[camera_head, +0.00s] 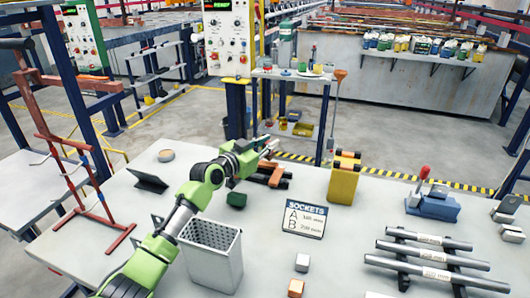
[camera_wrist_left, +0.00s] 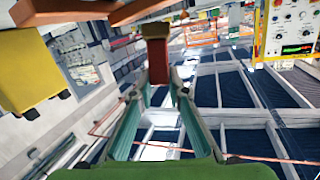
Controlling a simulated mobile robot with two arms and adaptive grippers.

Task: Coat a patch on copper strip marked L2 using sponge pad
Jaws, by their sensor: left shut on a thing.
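My left gripper (camera_head: 268,147) reaches over the middle of the table in the head view. It is shut on a small red-brown block (camera_wrist_left: 156,52), seen between the fingers in the left wrist view; I cannot tell whether this is the sponge pad. Orange-brown bars with dark ends (camera_head: 276,178) lie just below the gripper; they may be copper strips. Orange-brown bars (camera_wrist_left: 110,14) also cross the top of the wrist view. No L2 mark is readable. My right gripper is not in view.
A grey perforated bin (camera_head: 214,262) stands near my left arm. A yellow block with orange bars (camera_head: 342,183) and a sockets sign (camera_head: 305,219) stand to the right. A rack of grey bars (camera_head: 425,262) and a blue device (camera_head: 433,206) are farther right. A red frame (camera_head: 75,190) stands left.

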